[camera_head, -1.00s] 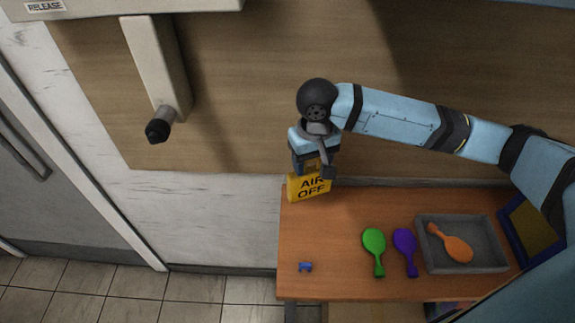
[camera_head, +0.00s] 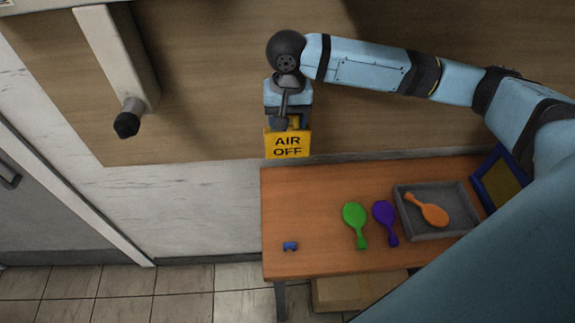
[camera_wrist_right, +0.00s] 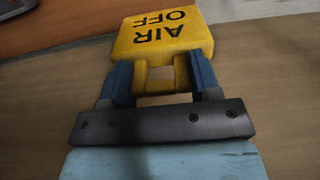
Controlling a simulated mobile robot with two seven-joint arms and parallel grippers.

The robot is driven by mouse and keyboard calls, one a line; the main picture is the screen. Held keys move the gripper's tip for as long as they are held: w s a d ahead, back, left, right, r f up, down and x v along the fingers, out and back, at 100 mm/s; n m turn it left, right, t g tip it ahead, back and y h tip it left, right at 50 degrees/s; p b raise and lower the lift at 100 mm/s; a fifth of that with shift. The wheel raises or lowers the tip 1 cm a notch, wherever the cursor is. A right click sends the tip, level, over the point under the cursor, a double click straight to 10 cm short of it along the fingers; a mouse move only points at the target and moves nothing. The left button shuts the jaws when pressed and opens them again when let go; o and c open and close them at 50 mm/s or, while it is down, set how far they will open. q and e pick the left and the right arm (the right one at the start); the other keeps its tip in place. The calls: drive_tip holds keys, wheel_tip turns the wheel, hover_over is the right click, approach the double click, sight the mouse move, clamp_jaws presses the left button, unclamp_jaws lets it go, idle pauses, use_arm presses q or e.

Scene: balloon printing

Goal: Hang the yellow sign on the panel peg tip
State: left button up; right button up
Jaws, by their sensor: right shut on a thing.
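The yellow sign (camera_head: 287,146), lettered "AIR OFF", hangs upright below my right gripper (camera_head: 287,122) in the head view. My right gripper is shut on the sign's upper part and holds it in front of the wooden panel, just above the table's back edge. In the right wrist view the blue fingers of my right gripper (camera_wrist_right: 161,82) grip the yellow sign (camera_wrist_right: 160,35) at its loop. The panel peg (camera_head: 128,121) has a dark tip and sticks out from a beige bar at the upper left, well left of the sign. My left gripper is not in view.
A cardboard box (camera_head: 350,292) is below. The space between sign and peg looks clear.

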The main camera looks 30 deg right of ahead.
sight(288, 158)
wheel_tip(288, 158, down, 12)
drive_tip(key=shift+r+p, duration=0.2)
drive_tip(key=shift+p, duration=0.25)
drive_tip(key=shift+f+p, duration=0.95)
drive_tip(key=shift+p, duration=0.15)
drive_tip(key=shift+f, duration=0.6)
drive_tip(key=o, duration=1.2)
drive_tip(key=shift+c, duration=0.2)
